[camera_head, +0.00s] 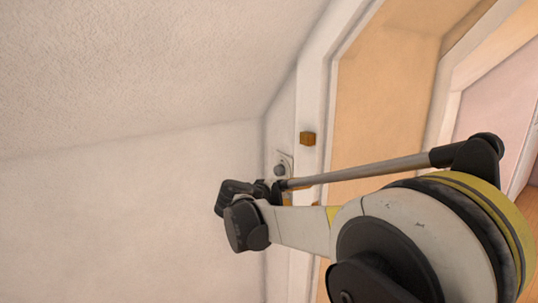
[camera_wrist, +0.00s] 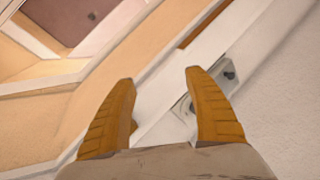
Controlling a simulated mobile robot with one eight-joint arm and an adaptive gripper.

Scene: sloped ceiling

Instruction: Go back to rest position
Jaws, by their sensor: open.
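My gripper (camera_wrist: 160,74) is open in the wrist view, its two ribbed orange fingers spread with nothing between the tips. In the camera_head view my arm reaches from the lower right toward the narrow wall beside a door frame. There the gripper is mostly hidden behind my own arm, with only a little orange (camera_head: 287,198) showing. A small pale wall plate with a round grey knob (camera_head: 280,169) is just above the wrist in that view. In the wrist view the plate (camera_wrist: 232,83) is partly behind the right finger; I cannot tell whether they touch.
A white door frame (camera_head: 313,95) and an orange-tan panel (camera_head: 385,95) stand close by on the right. A small brown block (camera_head: 307,139) sits on the frame. The pale wall (camera_head: 120,215) at left is bare, under a sloped ceiling (camera_head: 150,70).

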